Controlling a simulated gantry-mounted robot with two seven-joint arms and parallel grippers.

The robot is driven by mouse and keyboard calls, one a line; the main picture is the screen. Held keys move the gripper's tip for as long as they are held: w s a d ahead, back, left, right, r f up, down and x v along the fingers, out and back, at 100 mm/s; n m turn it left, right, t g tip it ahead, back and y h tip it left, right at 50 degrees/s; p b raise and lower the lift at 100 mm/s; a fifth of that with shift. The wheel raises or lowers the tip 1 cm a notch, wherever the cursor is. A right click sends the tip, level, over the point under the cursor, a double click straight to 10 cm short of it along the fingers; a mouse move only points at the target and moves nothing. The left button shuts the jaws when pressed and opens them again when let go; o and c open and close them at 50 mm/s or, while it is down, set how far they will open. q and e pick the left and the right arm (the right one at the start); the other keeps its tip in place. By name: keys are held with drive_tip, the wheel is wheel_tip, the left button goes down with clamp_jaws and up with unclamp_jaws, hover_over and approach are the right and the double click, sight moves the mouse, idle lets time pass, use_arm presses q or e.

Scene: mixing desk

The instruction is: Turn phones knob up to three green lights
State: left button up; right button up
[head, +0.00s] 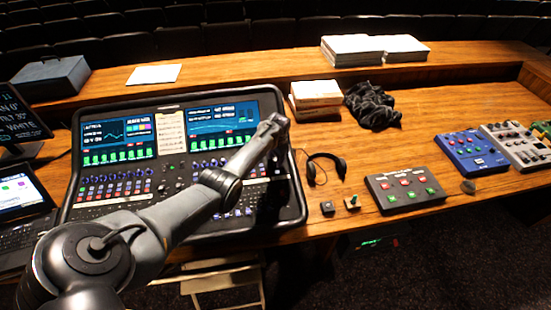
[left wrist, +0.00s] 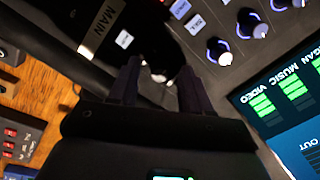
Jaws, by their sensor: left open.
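The mixing desk (head: 185,165) stands on the wooden table, its two screens lit with green level bars. My left gripper (head: 276,160) is over the desk's right end, dark and hard to make out below the pale wrist. In the left wrist view its two dark fingers (left wrist: 158,75) are apart, with a dark glossy patch beyond them. I cannot tell whether that patch is a knob. Several blue-lit knobs (left wrist: 250,24) lie to the right of the fingers. No phones label or phones lights can be made out. My right gripper is not in view.
Headphones (head: 326,168) lie just right of the desk. A grey button box (head: 405,190), a blue box (head: 470,153) and two small switches stand further right. Paper stacks (head: 374,49) and a dark cloth (head: 372,105) lie behind. A MAIN label (left wrist: 103,20) shows near the fingers.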

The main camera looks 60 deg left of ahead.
use_arm(q)
drive_tip(key=shift+c, duration=0.3)
clamp_jaws()
drive_tip(key=shift+r+m+p, duration=0.1)
drive_tip(key=shift+m+p, duration=0.3)
drive_tip(key=shift+m, duration=0.6)
drive_tip(key=m, duration=0.3)
drive_tip(key=shift+m, duration=0.3)
drive_tip(key=m, duration=0.2)
drive_tip(key=shift+m, duration=0.3)
drive_tip(key=shift+m+y, duration=0.3)
drive_tip(key=shift+m, duration=1.4)
drive_tip(key=shift+d, duration=0.1)
